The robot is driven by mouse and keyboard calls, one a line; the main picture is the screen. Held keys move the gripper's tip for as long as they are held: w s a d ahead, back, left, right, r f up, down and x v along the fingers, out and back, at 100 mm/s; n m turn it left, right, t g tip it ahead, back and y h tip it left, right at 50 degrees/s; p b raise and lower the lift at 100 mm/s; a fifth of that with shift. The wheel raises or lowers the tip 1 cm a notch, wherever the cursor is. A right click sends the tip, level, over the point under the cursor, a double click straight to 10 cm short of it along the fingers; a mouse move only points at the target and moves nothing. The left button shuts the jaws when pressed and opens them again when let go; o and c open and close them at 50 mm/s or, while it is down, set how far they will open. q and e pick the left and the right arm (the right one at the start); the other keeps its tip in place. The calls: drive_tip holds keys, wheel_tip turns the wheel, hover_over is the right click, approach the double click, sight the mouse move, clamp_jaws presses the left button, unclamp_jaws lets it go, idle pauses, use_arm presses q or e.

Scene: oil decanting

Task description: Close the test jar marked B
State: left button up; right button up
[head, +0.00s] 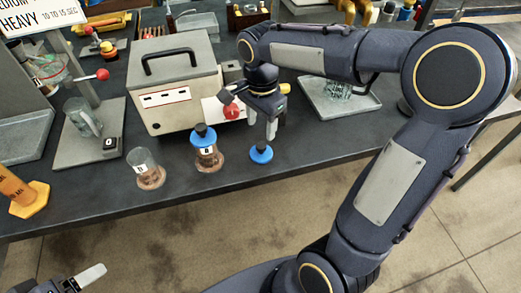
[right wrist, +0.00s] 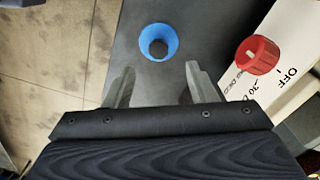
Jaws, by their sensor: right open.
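A clear jar with a dark-on-white label that looks like B (head: 208,161) stands near the table's front edge, brown matter inside. A blue lid with a dark knob (head: 204,136) sits on its top; I cannot tell how firmly it is seated. A second blue lid (head: 261,154) lies on the table to the right; it also shows in the right wrist view (right wrist: 158,42). My right gripper (head: 262,128) is open and empty above this lid, which appears beyond and between the fingertips (right wrist: 159,68). My left gripper (head: 90,277) shows only partly at bottom left.
An open jar (head: 149,171) stands left of the lidded one, its label unclear. Behind stands a grey box (head: 172,85) with a red knob (head: 232,112), also in the right wrist view (right wrist: 257,55).

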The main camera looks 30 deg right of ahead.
sight(261, 145)
drive_tip(key=shift+f, duration=1.25)
wheel_tip(261, 145, down, 5)
drive_tip(key=shift+s+f, duration=0.1)
drive_tip(key=c, duration=1)
